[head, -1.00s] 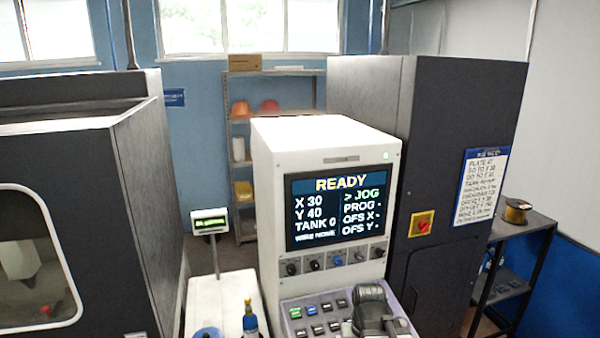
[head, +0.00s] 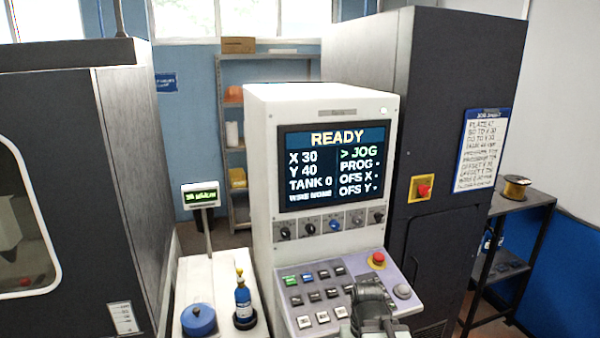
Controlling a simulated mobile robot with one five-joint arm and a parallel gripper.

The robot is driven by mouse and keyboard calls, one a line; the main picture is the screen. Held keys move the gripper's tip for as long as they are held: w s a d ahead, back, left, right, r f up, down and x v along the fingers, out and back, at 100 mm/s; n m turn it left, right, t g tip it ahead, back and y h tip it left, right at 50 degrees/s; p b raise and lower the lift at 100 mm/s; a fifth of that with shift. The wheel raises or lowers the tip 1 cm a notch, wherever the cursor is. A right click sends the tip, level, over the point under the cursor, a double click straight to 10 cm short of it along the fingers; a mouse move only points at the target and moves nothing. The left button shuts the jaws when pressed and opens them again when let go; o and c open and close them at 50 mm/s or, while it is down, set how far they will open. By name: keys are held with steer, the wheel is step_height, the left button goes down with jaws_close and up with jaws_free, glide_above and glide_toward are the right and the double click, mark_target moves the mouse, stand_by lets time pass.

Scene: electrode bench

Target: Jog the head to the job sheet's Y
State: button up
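The control screen (head: 334,167) reads READY, X 30, Y 40, TANK 0, with the ">" mark at JOG. PROG, OFS X and OFS Y show dashes. The job sheet (head: 481,152) hangs on the dark cabinet at right; a line seems to read GO TO X 30, but its Y figure is too blurred to be sure. The keypad (head: 322,295) slopes below the screen, with one green key, one blue key, dark keys and white keys. My gripper (head: 372,295) is over the keypad's lower right and hides part of it. Its fingers cannot be made out.
A red stop button (head: 377,260) and a grey knob (head: 402,291) sit at the keypad's right. Several dials (head: 333,226) line the strip under the screen. A white stand (head: 222,280) at left holds a blue pot (head: 198,320) and blue bottle (head: 243,301).

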jaws_close()
stand_by(0.3)
stand_by(1.4)
